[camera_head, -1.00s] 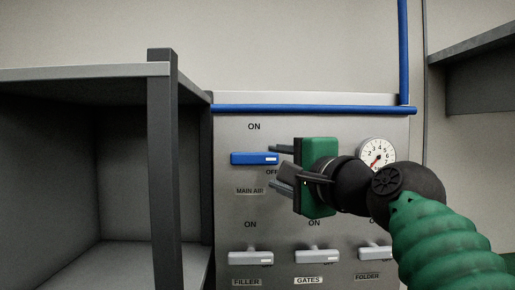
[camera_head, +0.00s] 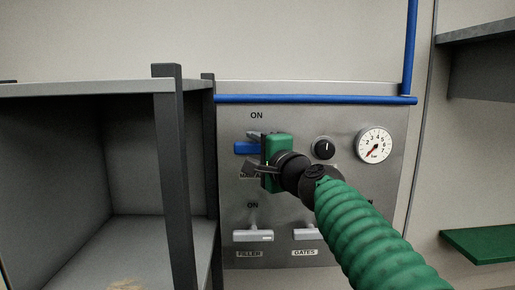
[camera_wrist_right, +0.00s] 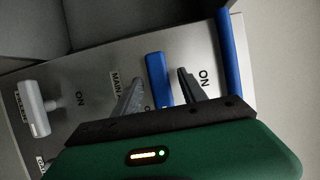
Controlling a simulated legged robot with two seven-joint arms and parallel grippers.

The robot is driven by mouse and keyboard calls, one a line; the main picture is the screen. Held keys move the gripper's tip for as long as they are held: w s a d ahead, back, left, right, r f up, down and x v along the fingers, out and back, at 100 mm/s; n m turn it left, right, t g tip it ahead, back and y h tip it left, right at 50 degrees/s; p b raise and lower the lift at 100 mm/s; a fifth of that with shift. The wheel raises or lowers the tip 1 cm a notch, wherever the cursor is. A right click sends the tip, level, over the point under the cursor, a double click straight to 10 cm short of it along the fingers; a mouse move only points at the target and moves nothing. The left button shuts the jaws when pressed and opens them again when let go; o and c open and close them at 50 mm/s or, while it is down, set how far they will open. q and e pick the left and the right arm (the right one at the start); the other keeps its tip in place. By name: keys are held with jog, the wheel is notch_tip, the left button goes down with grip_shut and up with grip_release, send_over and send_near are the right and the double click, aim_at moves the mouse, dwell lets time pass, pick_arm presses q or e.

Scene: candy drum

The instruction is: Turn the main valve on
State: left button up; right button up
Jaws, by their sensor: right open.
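The main valve's blue handle (camera_head: 243,148) lies horizontal on the grey panel, below the ON label, with its right part hidden by my right gripper. My right gripper (camera_head: 251,151) is open at the handle, one finger above it and one below. In the right wrist view, the blue handle (camera_wrist_right: 157,80) stands between the two spread fingers (camera_wrist_right: 161,92), with gaps on both sides. I cannot tell how deep it sits between them. The MAIN AIR label is partly hidden. My left gripper is not in view.
Grey filler (camera_head: 253,235) and gates (camera_head: 308,233) handles sit below on the panel (camera_head: 355,185). A black knob (camera_head: 323,148) and a pressure gauge (camera_head: 374,145) are to the right. A grey shelf (camera_head: 178,170) stands left, and a blue pipe (camera_head: 320,99) runs along the top.

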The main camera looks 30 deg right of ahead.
jog(key=shift+a+r, duration=0.1)
jog(key=shift+a, duration=0.1)
jog(key=shift+c, duration=0.7)
jog(key=shift+a, duration=0.2)
jog(key=shift+c, duration=1.2)
jog(key=shift+d, duration=0.3)
jog(key=shift+c, duration=1.3)
jog(key=shift+d, duration=0.8)
grip_shut()
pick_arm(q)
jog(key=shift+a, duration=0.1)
pick_arm(e)
jog(key=shift+a, duration=0.2)
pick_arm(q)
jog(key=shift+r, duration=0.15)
